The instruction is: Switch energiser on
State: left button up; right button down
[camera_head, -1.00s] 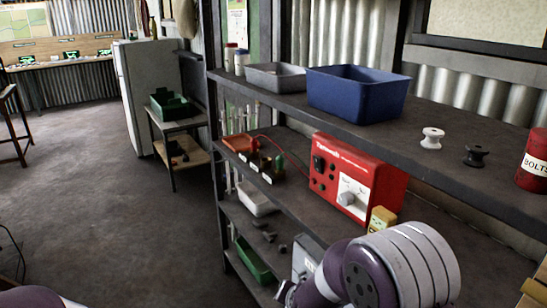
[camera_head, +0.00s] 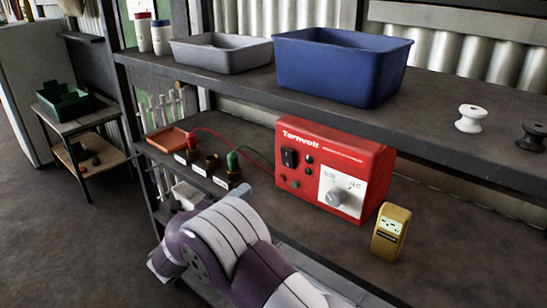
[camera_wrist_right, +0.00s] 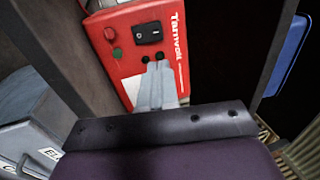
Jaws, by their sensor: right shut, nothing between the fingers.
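The red energiser (camera_head: 365,160), marked Tarnvolt, stands on the middle shelf (camera_head: 440,270). Its front has a black rocker switch (camera_head: 289,158) at upper left and a grey dial (camera_head: 345,196) on a white plate. In the right wrist view the energiser (camera_wrist_right: 128,75) appears turned sideways, with the rocker switch (camera_wrist_right: 149,33) near the top; I cannot tell which side is pressed. My right gripper (camera_wrist_right: 157,68) is shut and empty, its fingertips pointing at the energiser's face below the switch in that picture. Contact cannot be told. My left gripper is not in view.
Terminal posts (camera_head: 210,165) with red and green leads and an orange tray (camera_head: 167,140) are left of the energiser. A yellow meter (camera_head: 390,232) stands to its right. The upper shelf (camera_head: 420,130) overhangs, holding a blue bin (camera_head: 340,75) and grey tray (camera_head: 220,55).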

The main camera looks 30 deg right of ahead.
aim_at(286, 152)
jog(key=p+x, duration=0.2)
jog(key=x, duration=1.2)
jog(key=shift+w+f, duration=0.1)
jog(key=shift+w, duration=0.1)
jog(key=shift+w+d+r+p, duration=0.1)
jog(key=shift+d+r+p, duration=0.05)
jog(key=shift+r+p, duration=0.15)
jog(key=shift+d+y, duration=0.15)
jog(key=shift+y, duration=0.35)
jog(key=shift+f, duration=0.1)
